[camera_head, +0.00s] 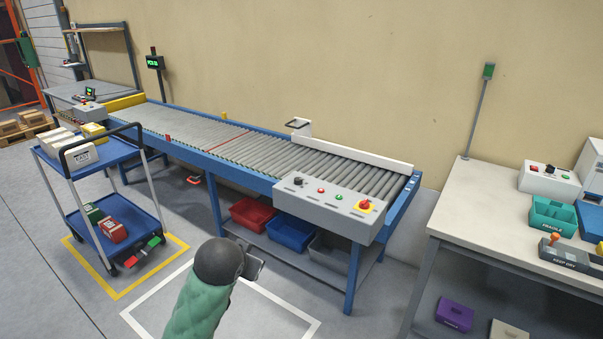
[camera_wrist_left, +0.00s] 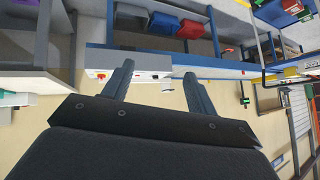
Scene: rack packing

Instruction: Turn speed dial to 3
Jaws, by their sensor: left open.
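A black dial (camera_head: 298,181) stands up at the left end of the grey control panel (camera_head: 327,208) on the conveyor's front edge. Its pointer and any numbers are too small to read. Small buttons and a red knob on a yellow plate (camera_head: 365,205) sit on the same panel. My left gripper (camera_head: 257,263) is in front of and below the panel, apart from it. In the left wrist view my gripper (camera_wrist_left: 158,72) shows two spread fingers with nothing between them, and the panel (camera_wrist_left: 148,66) appears beyond, upside down. My right gripper is out of view.
A roller conveyor (camera_head: 260,148) runs along the wall. Red and blue bins (camera_head: 252,213) stand on its lower shelf. A blue cart (camera_head: 85,160) stands at left. At right a table (camera_head: 480,205) holds another control box (camera_head: 550,180) and trays. Floor around my gripper is clear.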

